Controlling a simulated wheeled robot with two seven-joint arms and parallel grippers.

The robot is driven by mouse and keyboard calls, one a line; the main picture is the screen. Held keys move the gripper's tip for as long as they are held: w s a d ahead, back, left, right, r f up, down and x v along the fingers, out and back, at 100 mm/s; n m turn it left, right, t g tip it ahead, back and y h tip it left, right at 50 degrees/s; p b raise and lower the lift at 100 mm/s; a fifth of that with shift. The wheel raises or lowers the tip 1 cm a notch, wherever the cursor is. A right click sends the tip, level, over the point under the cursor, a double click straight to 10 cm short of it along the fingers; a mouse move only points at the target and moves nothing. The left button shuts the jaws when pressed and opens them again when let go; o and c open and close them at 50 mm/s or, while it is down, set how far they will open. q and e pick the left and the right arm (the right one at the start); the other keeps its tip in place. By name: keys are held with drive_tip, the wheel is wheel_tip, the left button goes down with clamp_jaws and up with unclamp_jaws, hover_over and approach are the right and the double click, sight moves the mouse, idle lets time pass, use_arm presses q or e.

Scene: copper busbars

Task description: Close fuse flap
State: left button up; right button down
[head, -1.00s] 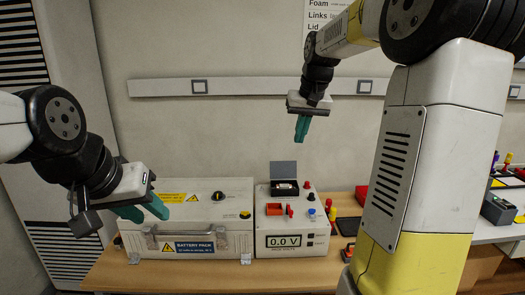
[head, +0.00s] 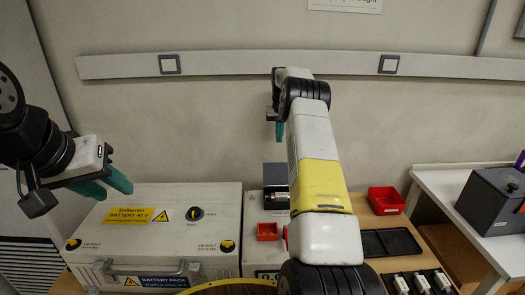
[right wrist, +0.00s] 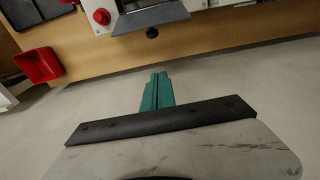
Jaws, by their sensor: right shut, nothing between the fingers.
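The fuse flap (head: 275,173) is a grey plate standing raised at the back of the white meter box (head: 252,215). The fuse holder (head: 276,198) below it is partly hidden by my right arm. In the right wrist view the flap (right wrist: 150,18) shows at the top, with a small dark knob at its edge. My right gripper (head: 279,132) is shut and empty, above and behind the flap, apart from it. Its teal fingers (right wrist: 157,76) point toward the flap in the wrist view. My left gripper (head: 105,184) is open and empty above the battery pack's left side.
The white battery pack (head: 165,212) stands left of the meter box. A red tray (head: 386,200) and a black tray (head: 388,243) lie to the right on the wooden table. A wall rail (head: 220,65) runs behind. The right side table holds a dark box (head: 492,203).

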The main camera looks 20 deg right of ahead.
sight(280, 173)
wheel_tip(280, 173, down, 10)
drive_tip(key=shift+s+a+r, duration=0.2)
drive_tip(key=shift+s+r, duration=0.2)
drive_tip(key=shift+s, duration=0.4)
drive_tip(key=shift+s+a+r, duration=0.2)
drive_tip(key=shift+s+r, duration=0.2)
drive_tip(key=shift+s, duration=0.4)
drive_tip(key=shift+s+r, duration=0.1)
